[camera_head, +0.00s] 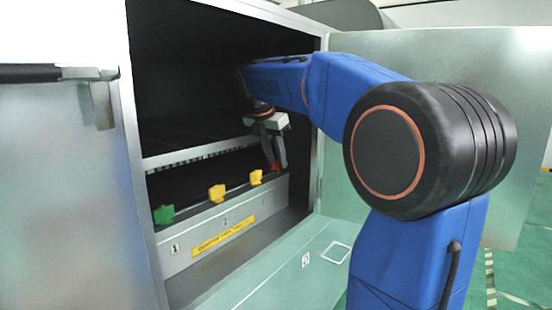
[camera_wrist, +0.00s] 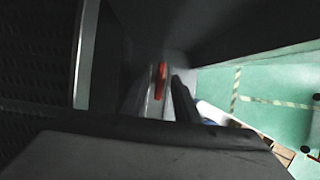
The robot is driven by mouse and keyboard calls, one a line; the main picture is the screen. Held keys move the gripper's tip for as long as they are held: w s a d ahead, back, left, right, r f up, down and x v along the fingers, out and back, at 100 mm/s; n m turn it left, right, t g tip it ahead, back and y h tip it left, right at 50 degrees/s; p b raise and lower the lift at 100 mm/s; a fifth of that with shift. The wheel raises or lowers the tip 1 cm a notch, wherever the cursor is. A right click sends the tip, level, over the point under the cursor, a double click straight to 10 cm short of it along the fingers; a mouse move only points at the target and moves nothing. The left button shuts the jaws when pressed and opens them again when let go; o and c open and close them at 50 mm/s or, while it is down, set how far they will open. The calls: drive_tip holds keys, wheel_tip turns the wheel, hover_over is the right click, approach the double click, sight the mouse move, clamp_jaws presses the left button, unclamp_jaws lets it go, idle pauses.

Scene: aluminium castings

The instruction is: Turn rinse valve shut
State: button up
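A row of small valve handles sits on a grey pipe ledge low inside the open cabinet: a green one (camera_head: 164,214), a yellow one (camera_head: 217,193), another yellow one (camera_head: 256,177) and a red one (camera_head: 275,166) at the far end. I cannot read which is the rinse valve. My gripper (camera_head: 274,152) points down at the red handle, close to or touching it. The red handle also shows upright in the middle of the wrist view (camera_wrist: 159,80), with a dark finger-like part just right of it. Whether the fingers are closed on it is not clear.
A perforated shelf edge (camera_head: 205,152) runs above the valves. A yellow label strip (camera_head: 223,236) is on the panel below them. The cabinet's side door (camera_head: 338,150) stands open behind my arm, and a lowered pale flap (camera_head: 290,270) lies in front.

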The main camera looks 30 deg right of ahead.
clamp_jaws()
drive_tip(key=shift+m, duration=0.4)
drive_tip(key=m+g, duration=0.1)
drive_tip(key=m, duration=0.1)
drive_tip(key=shift+w+m, duration=0.15)
drive_tip(key=shift+m, duration=0.25)
drive_tip(key=m+g, duration=0.1)
drive_tip(key=m, duration=0.2)
drive_tip(key=shift+w+m+g, duration=0.1)
drive_tip(key=shift+m+g, duration=0.2)
drive_tip(key=shift+g, duration=0.1)
drive_tip(key=m+g, duration=0.1)
drive_tip(key=m, duration=0.1)
drive_tip(key=m+g, duration=0.1)
drive_tip(key=m, duration=0.2)
drive_tip(key=shift+w+d+y, duration=0.1)
drive_tip(key=shift+w+y, duration=0.05)
drive_tip(key=shift+y, duration=0.25)
drive_tip(key=m+y, duration=0.1)
drive_tip(key=m, duration=0.2)
drive_tip(key=m+g, duration=0.1)
drive_tip(key=m, duration=0.1)
drive_tip(key=shift+w+d+m+y, duration=0.1)
drive_tip(key=shift+d+m+y, duration=0.05)
drive_tip(key=shift+m+y, duration=0.25)
